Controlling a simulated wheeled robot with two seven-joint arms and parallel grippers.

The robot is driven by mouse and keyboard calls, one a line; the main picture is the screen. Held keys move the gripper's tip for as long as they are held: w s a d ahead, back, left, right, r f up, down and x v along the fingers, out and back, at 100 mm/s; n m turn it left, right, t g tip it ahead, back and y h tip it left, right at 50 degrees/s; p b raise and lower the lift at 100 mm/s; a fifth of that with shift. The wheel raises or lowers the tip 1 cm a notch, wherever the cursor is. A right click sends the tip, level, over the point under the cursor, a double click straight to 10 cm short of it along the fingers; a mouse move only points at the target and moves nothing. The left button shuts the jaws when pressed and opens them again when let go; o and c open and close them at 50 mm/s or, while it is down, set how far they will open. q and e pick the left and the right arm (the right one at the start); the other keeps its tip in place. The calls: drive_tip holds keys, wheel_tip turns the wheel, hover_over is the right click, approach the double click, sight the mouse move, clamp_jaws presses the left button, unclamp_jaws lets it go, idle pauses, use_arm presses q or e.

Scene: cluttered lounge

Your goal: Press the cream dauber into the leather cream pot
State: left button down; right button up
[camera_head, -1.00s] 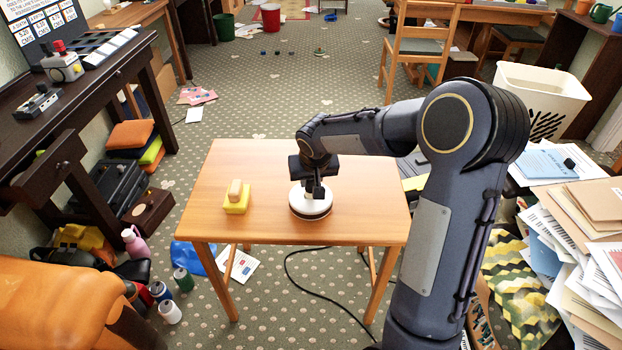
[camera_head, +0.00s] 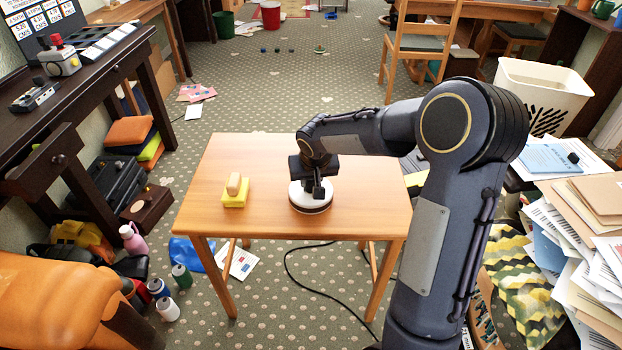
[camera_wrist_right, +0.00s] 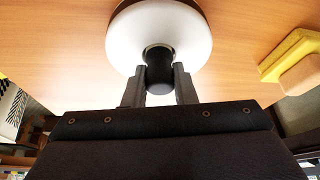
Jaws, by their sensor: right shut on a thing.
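The leather cream pot (camera_head: 312,205) is low and round, with a broad white top and a dark brown lower edge, on the small wooden table. My right gripper (camera_head: 319,192) comes down over the pot's middle. In the right wrist view my right gripper (camera_wrist_right: 160,88) is shut on a short dark cylinder, which I take for the cream dauber (camera_wrist_right: 159,72). The dauber meets the middle of the pot's white top (camera_wrist_right: 190,35), inside a thin pale ring. Its lower end is hidden, so I cannot tell how deep it sits. My left gripper is out of view.
A yellow block with a tan piece on top (camera_head: 235,190) stands left of the pot, clear of it. The rest of the wooden table (camera_head: 260,155) is bare. A black cable lies on the floor below. Paper stacks (camera_head: 590,220) lie at the right.

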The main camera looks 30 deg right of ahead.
drive_tip(key=o, duration=1)
drive_tip(key=p+v, duration=0.2)
drive_tip(key=v, duration=0.5)
drive_tip(key=shift+s+r, duration=0.1)
drive_tip(key=shift+r, duration=0.3)
drive_tip(key=s+a+r+n+t+y, duration=0.1)
drive_tip(key=s+a+y, duration=0.3)
drive_tip(key=s, duration=0.9)
drive_tip(key=s+a+r+n+y, duration=0.1)
drive_tip(key=s+a, duration=0.5)
drive_tip(key=s, duration=0.7)
drive_tip(key=r+p, duration=0.6)
drive_tip(key=r, duration=0.1)
drive_tip(key=r+p, duration=0.6)
drive_tip(key=p, duration=0.1)
drive_tip(key=r+p, duration=0.7)
drive_tip(key=shift+a+r, duration=0.25)
drive_tip(key=shift+r, duration=0.1)
